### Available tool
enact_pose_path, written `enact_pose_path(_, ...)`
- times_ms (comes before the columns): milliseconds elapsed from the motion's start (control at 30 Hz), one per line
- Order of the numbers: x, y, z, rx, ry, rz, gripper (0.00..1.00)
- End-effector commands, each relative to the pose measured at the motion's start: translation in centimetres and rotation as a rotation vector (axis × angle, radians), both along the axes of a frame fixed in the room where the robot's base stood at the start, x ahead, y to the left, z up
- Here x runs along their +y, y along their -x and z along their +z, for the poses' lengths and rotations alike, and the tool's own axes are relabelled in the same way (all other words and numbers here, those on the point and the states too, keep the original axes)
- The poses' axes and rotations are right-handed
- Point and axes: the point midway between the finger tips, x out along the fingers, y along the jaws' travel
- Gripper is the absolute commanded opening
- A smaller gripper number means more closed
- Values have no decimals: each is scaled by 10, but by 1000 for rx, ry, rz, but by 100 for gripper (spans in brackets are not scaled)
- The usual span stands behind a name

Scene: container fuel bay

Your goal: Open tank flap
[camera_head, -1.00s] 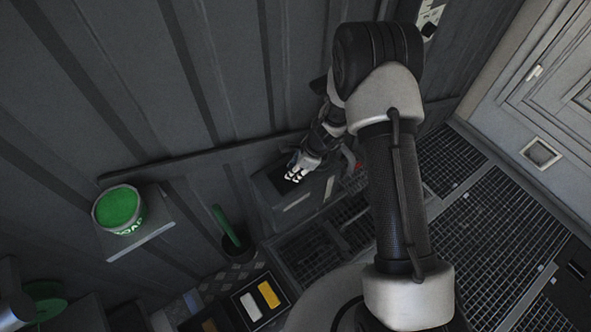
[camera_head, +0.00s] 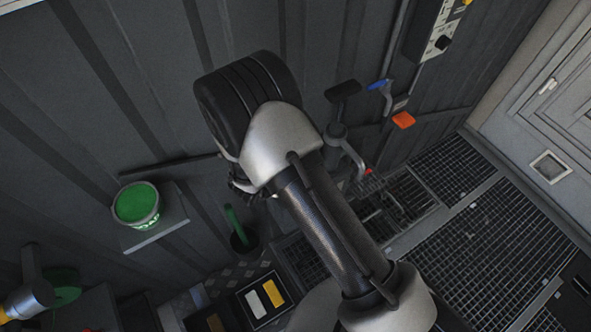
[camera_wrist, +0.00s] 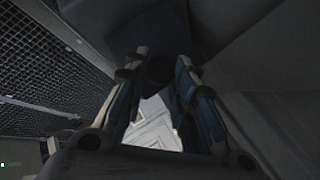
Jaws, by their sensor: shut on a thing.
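In the wrist view my gripper (camera_wrist: 160,75) has its two fingers closed in around a small dark round part. That part adjoins a dark flat panel, which looks like the tank flap (camera_wrist: 150,30). The shadow makes its edges hard to tell, and I cannot tell how far the flap is open. In the head view my arm covers the fingers and most of the dark tank box.
A green soap tub (camera_head: 136,204) stands on a wall shelf at left. A dark-handled pump (camera_head: 340,125), a blue lever (camera_head: 381,86) and an orange part (camera_head: 403,120) are by the wall. Floor grating (camera_head: 470,240) lies clear at right.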

Motion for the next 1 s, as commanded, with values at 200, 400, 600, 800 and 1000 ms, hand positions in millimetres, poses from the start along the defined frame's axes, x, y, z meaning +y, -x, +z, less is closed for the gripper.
enact_pose_path(200, 17, 11, -4, -109, 161, 7, 0)
enact_pose_path(400, 28, 18, -8, -192, 283, 6, 0)
enact_pose_path(600, 35, 22, -9, -250, 365, 3, 0)
enact_pose_path(800, 38, 25, -9, -278, 411, 1, 0)
enact_pose_path(1000, 39, 26, -9, -287, 425, 1, 0)
